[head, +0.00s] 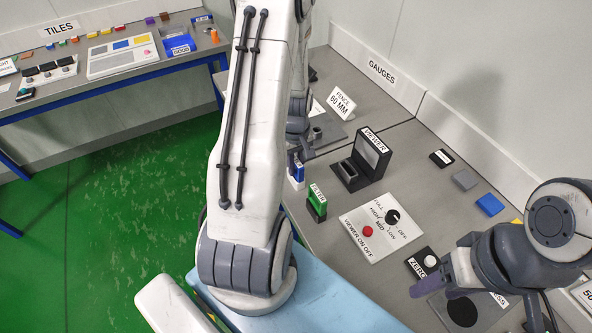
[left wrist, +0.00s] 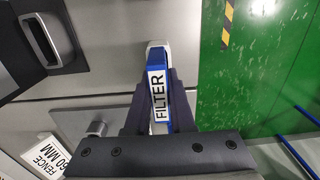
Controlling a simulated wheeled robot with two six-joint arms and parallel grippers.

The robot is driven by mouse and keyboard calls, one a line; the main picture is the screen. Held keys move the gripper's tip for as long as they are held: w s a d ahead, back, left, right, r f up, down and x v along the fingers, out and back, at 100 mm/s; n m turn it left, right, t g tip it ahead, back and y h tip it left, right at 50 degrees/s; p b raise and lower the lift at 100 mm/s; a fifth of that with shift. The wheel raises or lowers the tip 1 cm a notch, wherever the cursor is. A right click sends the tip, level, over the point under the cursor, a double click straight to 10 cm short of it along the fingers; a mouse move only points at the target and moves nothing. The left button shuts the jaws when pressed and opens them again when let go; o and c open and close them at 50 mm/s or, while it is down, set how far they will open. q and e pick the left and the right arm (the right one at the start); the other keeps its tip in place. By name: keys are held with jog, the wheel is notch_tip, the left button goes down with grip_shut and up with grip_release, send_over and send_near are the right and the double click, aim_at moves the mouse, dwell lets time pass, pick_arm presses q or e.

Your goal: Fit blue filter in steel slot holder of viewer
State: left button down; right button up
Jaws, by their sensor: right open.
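The blue filter (left wrist: 158,85), with a white FILTER label, is between the two fingers of my left gripper (left wrist: 160,78), which look shut on it. In the head view the blue filter (head: 296,172) shows beside my left arm, near the table's edge; that arm partly hides the gripper. The black viewer (head: 372,152) stands to its right, with the steel slot holder (head: 348,173) at its front left. The viewer's corner also shows in the left wrist view (left wrist: 42,38). I see no filter in the slot. My right gripper (head: 435,282) is open, at the right, above the table.
A green filter (head: 316,202) stands in front of the viewer. A control panel (head: 380,225) with a black knob and red button lies to the right. The FENCE 60 MM sign (head: 341,103) is behind. Grey and blue blocks (head: 489,204) lie along the wall.

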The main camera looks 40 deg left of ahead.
pick_arm(q)
jog(key=shift+r, duration=0.25)
jog(key=shift+r+p, duration=2.15)
jog(key=shift+r, duration=0.1)
jog(key=shift+r+p, duration=1.8)
jog(key=shift+r, duration=0.25)
jog(key=shift+f, duration=0.1)
